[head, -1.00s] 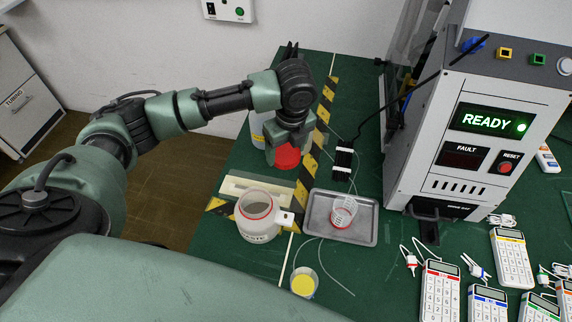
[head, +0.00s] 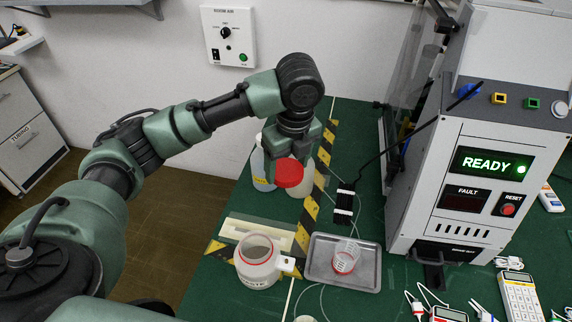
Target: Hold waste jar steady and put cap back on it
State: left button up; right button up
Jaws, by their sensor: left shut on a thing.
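The waste jar (head: 258,277) is a white, wide-mouthed jar standing upright on the green bench. Its mouth is open, with a red ring around the neck, and dark lettering ending in "STE" shows on its front. My left gripper (head: 290,155) points down behind the jar and is shut on a red cap (head: 289,174). The cap is held up off the bench, apart from the jar; the fingers' contact with it is partly hidden. My right gripper is out of view.
A metal tray (head: 318,268) with a clear red-ringed cup (head: 346,258) lies right of the jar. The READY machine (head: 470,190) and several keypads occupy the right.

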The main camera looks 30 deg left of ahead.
pick_arm(q)
jog(key=s+d+n+g+h, duration=0.1)
jog(key=s+d+n, duration=0.4)
jog(key=s+n, duration=0.7)
jog(key=shift+f+n+g+h, duration=0.3)
jog(key=shift+n+g, duration=0.5)
jog(key=shift+n, duration=5.1)
jog(key=shift+s, duration=0.1)
